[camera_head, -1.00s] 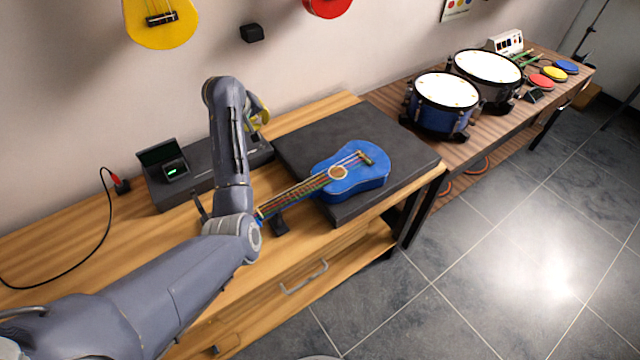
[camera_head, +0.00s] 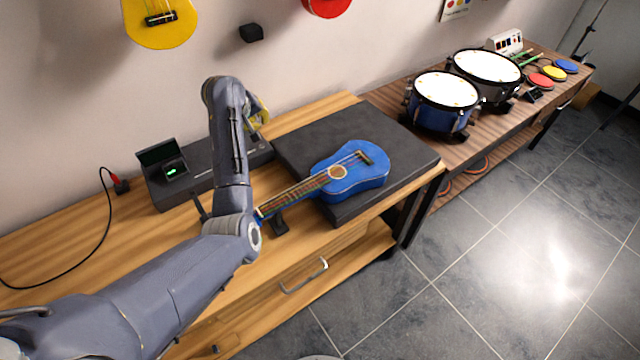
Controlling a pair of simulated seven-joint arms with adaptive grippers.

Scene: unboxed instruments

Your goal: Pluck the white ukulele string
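A blue ukulele (camera_head: 357,179) lies on a dark grey mat (camera_head: 405,143), its body at the right and its neck pointing down-left toward my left arm. The neck end rests by a small black stand (camera_head: 279,225) on the wooden bench. Thin strings run along the neck and over the sound hole; they are too small to tell which one is white. My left arm rises in front of the bench. My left gripper (camera_head: 257,113) is mostly hidden behind the raised arm link, above the bench and apart from the ukulele; its fingers cannot be made out. My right gripper is not in view.
A long dark box (camera_head: 200,176) with a small green-lit device (camera_head: 172,169) stands behind the arm. A black cable (camera_head: 75,278) lies at the left. Drums (camera_head: 443,102) stand on the right-hand table. A yellow ukulele (camera_head: 160,25) hangs on the wall.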

